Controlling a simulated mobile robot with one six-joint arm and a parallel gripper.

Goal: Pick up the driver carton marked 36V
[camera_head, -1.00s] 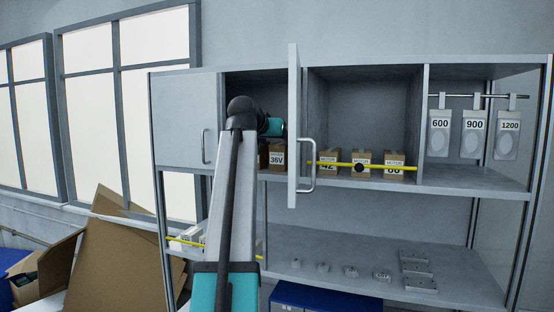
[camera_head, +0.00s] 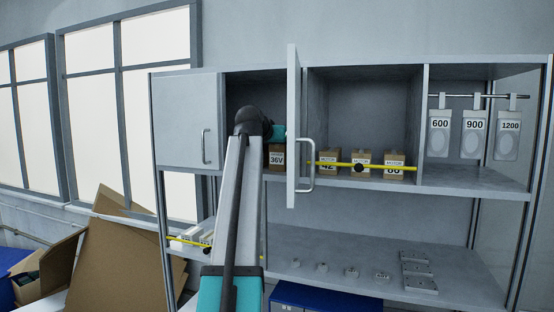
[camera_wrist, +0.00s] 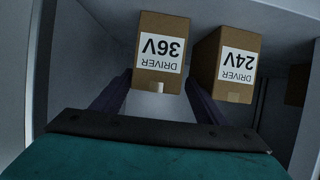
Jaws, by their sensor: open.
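The driver carton marked 36V (camera_head: 277,157) is a brown box with a white label, standing in the upper cabinet compartment left of the open door. In the wrist view, the 36V carton (camera_wrist: 160,50) appears upside down and straight ahead of my gripper (camera_wrist: 159,78). The gripper is open, with one dark finger at each side of the carton's near end; I cannot tell whether they touch it. The carton marked 24V (camera_wrist: 238,62) stands to the right in the wrist view, with a narrow gap between the two.
The open cabinet door (camera_head: 294,130) stands out just right of the 36V carton. Beyond it, motor cartons (camera_head: 328,163) sit behind a yellow bar (camera_head: 340,164). A closed door (camera_head: 185,120) is at the left. The compartment wall (camera_wrist: 35,60) is left in the wrist view.

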